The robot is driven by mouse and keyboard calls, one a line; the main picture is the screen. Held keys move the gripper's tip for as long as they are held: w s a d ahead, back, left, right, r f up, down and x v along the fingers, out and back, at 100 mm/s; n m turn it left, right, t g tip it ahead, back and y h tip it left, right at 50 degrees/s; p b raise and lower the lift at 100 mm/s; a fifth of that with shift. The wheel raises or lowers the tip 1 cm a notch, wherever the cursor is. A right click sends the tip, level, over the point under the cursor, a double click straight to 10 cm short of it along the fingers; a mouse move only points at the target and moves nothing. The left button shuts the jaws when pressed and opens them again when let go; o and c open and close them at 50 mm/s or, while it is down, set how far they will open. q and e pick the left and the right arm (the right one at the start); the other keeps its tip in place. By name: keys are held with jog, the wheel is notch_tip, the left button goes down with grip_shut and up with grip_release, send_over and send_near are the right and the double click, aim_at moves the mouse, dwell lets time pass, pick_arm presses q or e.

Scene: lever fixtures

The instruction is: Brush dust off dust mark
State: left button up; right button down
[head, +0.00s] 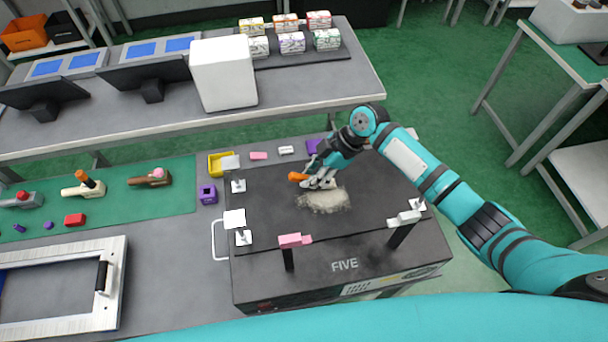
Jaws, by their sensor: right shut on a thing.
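The dust mark (325,201) is a pale, grainy patch on the black top of the box marked FIVE (270,205). My right gripper (318,181) comes in from the right and is at the far edge of the dust mark. It is shut on a brush (298,177), whose orange handle end sticks out to the left. The bristles are mostly hidden by the fingers, and I cannot tell whether they touch the dust. My left gripper is not in view.
White-topped posts (239,186) and upright levers, one pink (294,240) and one white (404,219), stand around the box top. A metal frame (62,290) lies at lower left.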

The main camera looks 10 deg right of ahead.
aim_at(300, 175)
jog(key=shift+a, duration=3.55)
jog(key=shift+s+d+f, duration=0.1)
jog(key=shift+d, duration=3.4)
jog(key=shift+a, duration=3.5)
jog(key=shift+s+a+p, duration=0.55)
jog(key=shift+s+a, duration=0.05)
jog(key=shift+s, duration=0.05)
jog(key=shift+s+a+p, duration=0.55)
jog(key=shift+s+a, duration=0.35)
jog(key=shift+s, duration=0.05)
jog(key=shift+d, duration=2.15)
jog(key=shift+w+d, duration=0.15)
jog(key=shift+d, duration=1.15)
jog(key=shift+w+d, duration=0.1)
jog(key=shift+d, duration=2.95)
jog(key=shift+a, duration=4.45)
jog(key=shift+s+a, duration=0.2)
jog(key=shift+a, duration=1.9)
jog(key=shift+w+d, duration=0.1)
jog(key=shift+d, duration=4.6)
